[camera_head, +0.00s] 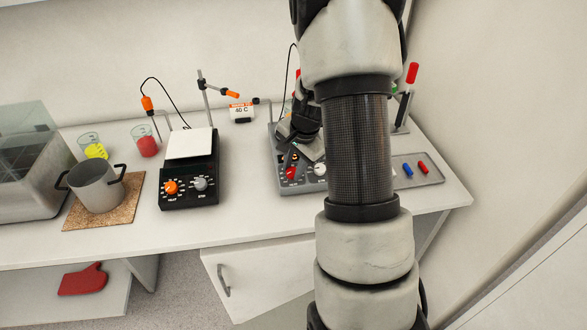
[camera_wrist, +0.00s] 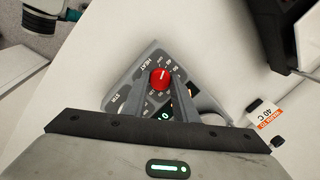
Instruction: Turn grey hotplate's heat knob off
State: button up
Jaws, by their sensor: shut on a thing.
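The grey hotplate (camera_head: 279,157) stands on the bench, partly hidden behind my arm. Its red heat knob (camera_head: 291,173) is on the front panel, left of a white knob (camera_head: 320,169). In the wrist view the red knob (camera_wrist: 160,79) sits beside the HEAT lettering, between the tips of my gripper (camera_wrist: 163,88). My gripper is shut on the red knob. The pointer mark on the knob is too small to read surely. A green display digit (camera_wrist: 165,116) shows between the fingers. In the head view my gripper (camera_head: 298,150) is over the hotplate, its fingertips hard to make out.
A black hotplate (camera_head: 189,200) with an orange and a grey knob stands to the left. A 40 C sign (camera_head: 241,112) is behind. A metal pot (camera_head: 95,187), beakers and a glass-lidded box (camera_head: 30,190) are further left. A tray (camera_head: 430,177) with coloured bars lies right.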

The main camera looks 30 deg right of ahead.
jog(key=shift+n+g+b, duration=0.3)
jog(key=shift+n+b, duration=0.5)
jog(key=shift+n, duration=1.3)
jog(key=o, duration=0.8)
jog(key=v, duration=1.7)
jog(key=shift+a+r, duration=0.25)
jog(key=shift+a, duration=0.05)
